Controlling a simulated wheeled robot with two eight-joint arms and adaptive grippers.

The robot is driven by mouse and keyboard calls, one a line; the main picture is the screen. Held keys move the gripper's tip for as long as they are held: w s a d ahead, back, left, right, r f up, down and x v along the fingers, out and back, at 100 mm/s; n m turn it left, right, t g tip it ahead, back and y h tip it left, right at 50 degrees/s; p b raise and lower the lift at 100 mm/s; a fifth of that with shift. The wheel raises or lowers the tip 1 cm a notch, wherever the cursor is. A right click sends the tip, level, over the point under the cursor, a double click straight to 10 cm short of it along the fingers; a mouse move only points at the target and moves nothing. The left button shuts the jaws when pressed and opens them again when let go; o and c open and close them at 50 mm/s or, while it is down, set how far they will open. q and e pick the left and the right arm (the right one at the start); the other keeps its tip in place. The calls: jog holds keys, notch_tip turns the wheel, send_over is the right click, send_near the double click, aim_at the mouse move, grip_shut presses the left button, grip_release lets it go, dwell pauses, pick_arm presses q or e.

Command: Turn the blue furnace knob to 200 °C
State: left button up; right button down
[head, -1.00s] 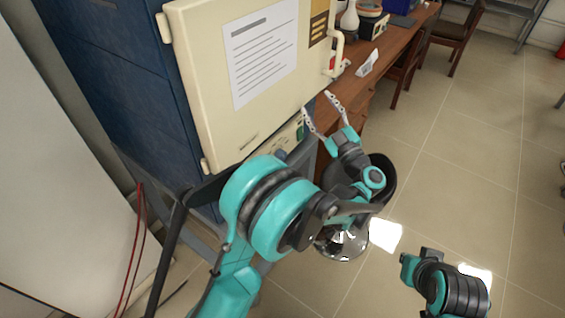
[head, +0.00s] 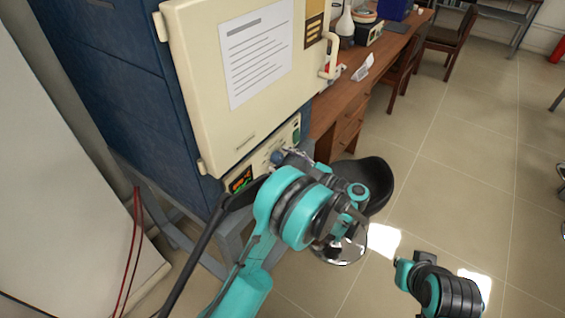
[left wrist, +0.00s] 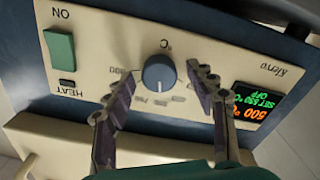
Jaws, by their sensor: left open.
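The blue furnace knob (left wrist: 159,73) sits on the cream control panel under the °C mark, with its scale around it. It also shows small in the head view (head: 277,157). My left gripper (left wrist: 161,77) is open, with one finger on each side of the knob. A gap shows between each finger and the knob in the left wrist view. In the head view the left gripper (head: 291,157) is at the panel, partly hidden by my arm. The display (left wrist: 249,105) is lit with green and orange text, upside down in the wrist view.
A green switch (left wrist: 60,47) marked ON is beside the knob. The cream furnace door (head: 215,110) is closed above the panel. A black stool (head: 372,182) stands beside my left arm. A wooden desk (head: 345,100) is behind. Part of my right arm shows at lower right.

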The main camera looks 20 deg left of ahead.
pick_arm(q)
jog(key=shift+w+a, duration=0.1)
jog(key=shift+a, duration=0.1)
jog(key=c, duration=1.2)
jog(key=shift+o, duration=0.2)
jog(key=shift+n, duration=0.3)
jog(key=shift+n+b, duration=0.45)
jog(key=shift+n, duration=0.55)
jog(key=n+b, duration=0.1)
jog(key=n, duration=0.2)
jog(key=shift+n, duration=0.3)
jog(key=n+b, duration=0.1)
jog(key=n, duration=0.4)
jog(key=shift+n, duration=0.3)
